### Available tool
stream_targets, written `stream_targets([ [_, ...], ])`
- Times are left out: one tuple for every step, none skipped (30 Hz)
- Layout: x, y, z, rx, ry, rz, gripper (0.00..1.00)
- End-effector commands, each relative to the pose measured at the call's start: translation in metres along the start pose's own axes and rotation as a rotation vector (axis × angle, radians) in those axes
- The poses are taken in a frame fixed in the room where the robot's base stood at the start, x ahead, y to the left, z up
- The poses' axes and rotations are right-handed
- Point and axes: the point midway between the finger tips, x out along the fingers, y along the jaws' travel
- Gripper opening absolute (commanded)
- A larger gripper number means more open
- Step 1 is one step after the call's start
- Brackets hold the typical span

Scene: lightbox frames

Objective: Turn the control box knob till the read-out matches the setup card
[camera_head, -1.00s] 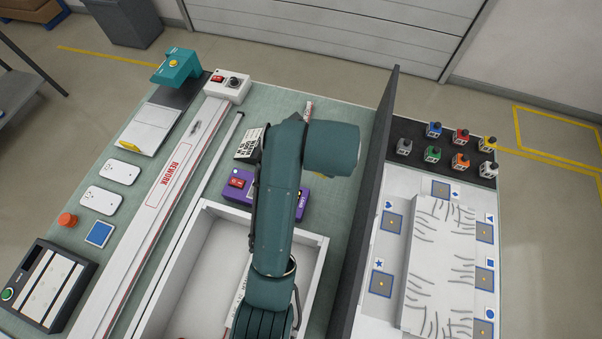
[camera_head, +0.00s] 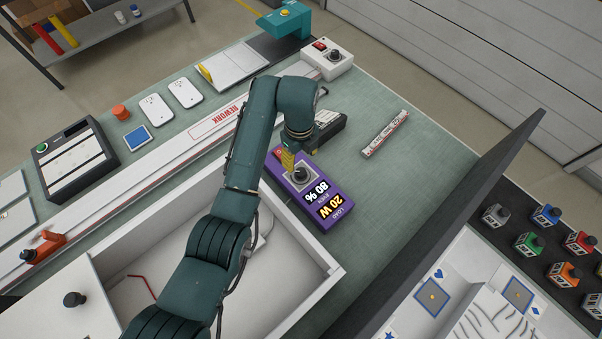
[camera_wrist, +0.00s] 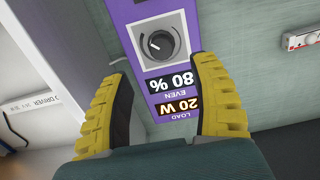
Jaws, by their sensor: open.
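The purple control box (camera_head: 335,187) lies on the green bench, with a dark round knob (camera_head: 300,176) on a pale plate. Its read-out (camera_head: 322,198) shows 80 % and, under LOAD, 20 W. In the wrist view the knob (camera_wrist: 158,43) has a white pointer mark, and the read-out (camera_wrist: 172,84) appears upside down, with EVEN beside 80 %. My gripper (camera_wrist: 162,64) is open and empty, its yellow fingers on either side of the box, with the knob beyond the tips. A dark block with a white lettered face (camera_head: 328,120), perhaps the setup card, is partly behind my gripper; its writing is unreadable.
A white open tray (camera_head: 335,268) stands close in front of the box. A dark upright panel (camera_head: 450,225) rises to the right. A red-and-white bar (camera_head: 385,134) lies on otherwise clear bench right of the box. A white switch box (camera_head: 335,62) stands behind.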

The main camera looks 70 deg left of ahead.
Motion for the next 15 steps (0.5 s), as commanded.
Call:
stream_targets([
  [0.013, 0.001, -0.001, 0.000, 0.003, 0.004, 0.62],
  [0.020, 0.001, -0.001, 0.000, 0.002, 0.003, 0.62],
  [0.030, 0.001, -0.001, 0.000, 0.002, 0.003, 0.62],
  [0.037, 0.001, -0.001, 0.000, 0.002, 0.004, 0.62],
  [0.044, 0.000, -0.001, 0.000, 0.001, 0.002, 0.62],
  [0.053, 0.001, -0.001, 0.001, 0.002, 0.003, 0.62],
  [0.059, 0.000, -0.001, 0.001, 0.001, 0.002, 0.62],
  [0.065, 0.001, -0.001, 0.001, 0.002, 0.003, 0.62],
  [0.071, 0.000, -0.001, 0.001, 0.001, 0.002, 0.62],
  [0.075, 0.000, -0.001, 0.001, 0.001, 0.002, 0.62],
  [0.079, 0.000, -0.001, 0.001, 0.000, 0.000, 0.62],
  [0.082, 0.000, -0.001, 0.001, 0.000, 0.000, 0.62],
  [0.085, 0.000, -0.001, 0.001, 0.001, 0.001, 0.62],
  [0.086, 0.000, -0.001, 0.001, 0.000, 0.001, 0.62],
  [0.087, 0.000, -0.001, 0.001, 0.000, 0.000, 0.62],
])
